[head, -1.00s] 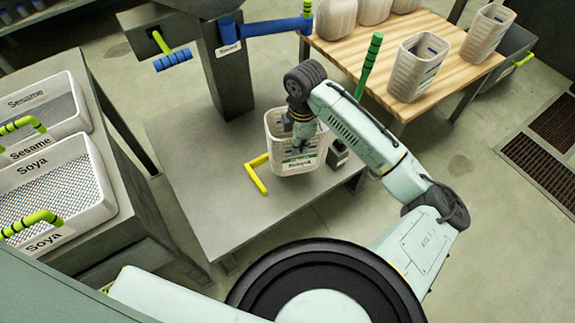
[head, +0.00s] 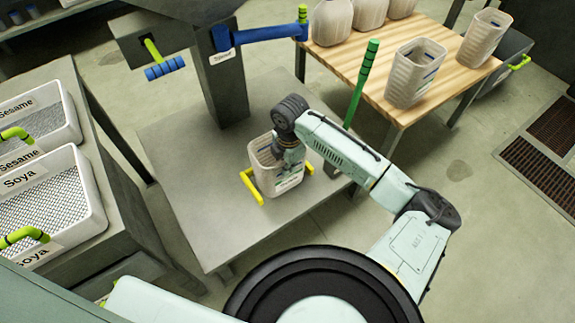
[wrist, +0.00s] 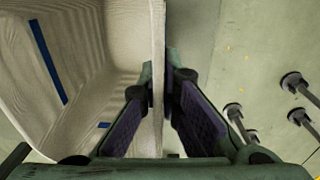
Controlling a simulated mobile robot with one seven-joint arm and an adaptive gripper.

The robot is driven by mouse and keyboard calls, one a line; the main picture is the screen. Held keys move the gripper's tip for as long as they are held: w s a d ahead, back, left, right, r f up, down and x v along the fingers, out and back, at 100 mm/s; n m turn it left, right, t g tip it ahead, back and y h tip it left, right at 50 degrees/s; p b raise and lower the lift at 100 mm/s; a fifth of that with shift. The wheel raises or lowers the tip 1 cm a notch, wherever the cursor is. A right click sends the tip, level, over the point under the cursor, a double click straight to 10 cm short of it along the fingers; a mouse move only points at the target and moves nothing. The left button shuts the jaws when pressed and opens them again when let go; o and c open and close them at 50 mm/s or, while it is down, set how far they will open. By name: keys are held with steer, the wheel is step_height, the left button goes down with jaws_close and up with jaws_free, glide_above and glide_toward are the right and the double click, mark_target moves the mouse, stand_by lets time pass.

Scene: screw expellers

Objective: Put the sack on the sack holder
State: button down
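The sack (head: 262,172), an open beige bag with a label, stands upright at the yellow holder (head: 250,185) on the grey platform. One yellow prong shows at its left and a yellow end shows at its right; the sack hides the part between. I cannot tell whether its bottom rests on the holder. My gripper (head: 287,160) is at the sack's right side. In the wrist view, my gripper's fingers (wrist: 160,100) are closed on both sides of the sack's wall (wrist: 157,60), with the sack's inside (wrist: 95,50) to the left.
A grey column with a blue handle (head: 265,34) rises behind the platform (head: 190,165). A green lever (head: 362,80) stands to the right. A wooden table (head: 345,60) holds several more sacks. Soya and Sesame bins (head: 50,205) stand at the left.

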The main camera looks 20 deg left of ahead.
steer(key=shift+f, duration=0.1)
steer(key=shift+f, duration=0.15)
steer(key=c, duration=1.8)
jaws_free()
step_height(320, 180, up, 12)
steer(key=shift+d+r, duration=0.2)
steer(key=shift+r, duration=0.05)
steer(key=shift+s, duration=0.1)
